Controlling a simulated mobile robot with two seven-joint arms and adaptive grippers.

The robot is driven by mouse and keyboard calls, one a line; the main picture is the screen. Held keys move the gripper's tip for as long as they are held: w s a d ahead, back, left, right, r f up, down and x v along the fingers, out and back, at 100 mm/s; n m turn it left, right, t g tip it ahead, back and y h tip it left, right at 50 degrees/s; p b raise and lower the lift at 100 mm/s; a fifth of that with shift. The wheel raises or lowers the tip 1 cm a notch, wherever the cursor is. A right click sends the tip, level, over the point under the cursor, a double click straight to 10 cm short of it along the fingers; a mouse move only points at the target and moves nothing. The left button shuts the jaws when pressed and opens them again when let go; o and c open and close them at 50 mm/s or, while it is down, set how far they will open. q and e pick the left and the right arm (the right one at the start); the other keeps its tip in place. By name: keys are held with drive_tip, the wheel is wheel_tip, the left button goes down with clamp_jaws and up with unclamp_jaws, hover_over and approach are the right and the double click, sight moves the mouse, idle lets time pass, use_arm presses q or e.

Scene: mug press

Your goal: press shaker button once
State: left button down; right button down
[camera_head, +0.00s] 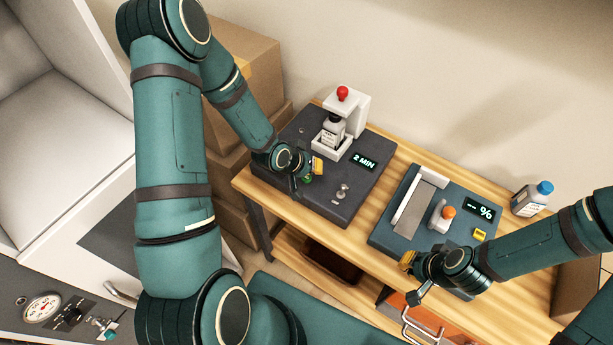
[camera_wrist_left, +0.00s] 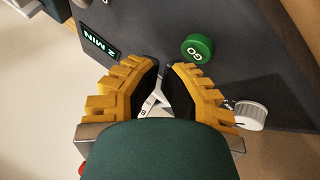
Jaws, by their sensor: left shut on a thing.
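The shaker (camera_head: 300,190) is a dark box on the wooden table, with a "2 MIN" display (camera_head: 364,162). Its green GO button (camera_head: 307,178) sits by the yellow fingers of my left gripper (camera_head: 317,166). In the left wrist view the GO button (camera_wrist_left: 197,47) is unobstructed, just beyond and right of my left fingertips (camera_wrist_left: 165,67), which look apart from it.
A white bottle (camera_head: 333,130) stands in the shaker's white holder (camera_head: 360,112) under a red knob (camera_head: 342,93). A grey-white knob (camera_wrist_left: 250,115) is right of my left fingers. The second device (camera_head: 400,240) with a "%" display and a blue-capped bottle (camera_head: 532,200) stand right.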

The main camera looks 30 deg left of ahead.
use_arm(q)
drive_tip(key=shift+f, duration=0.15)
use_arm(e)
drive_tip(key=shift+f, duration=0.15)
idle(0.5)
use_arm(q)
drive_tip(key=shift+f+b, duration=0.3)
drive_tip(key=shift+b, duration=0.25)
use_arm(e)
drive_tip(key=shift+f, duration=0.4)
use_arm(q)
drive_tip(key=shift+f+b, duration=0.45)
use_arm(e)
drive_tip(key=shift+f, duration=0.45)
use_arm(q)
drive_tip(key=shift+r, duration=0.1)
use_arm(e)
drive_tip(key=shift+r, duration=0.1)
use_arm(q)
drive_tip(key=shift+r+p, duration=0.55)
drive_tip(key=shift+r, duration=0.25)
use_arm(e)
drive_tip(key=shift+r, duration=0.4)
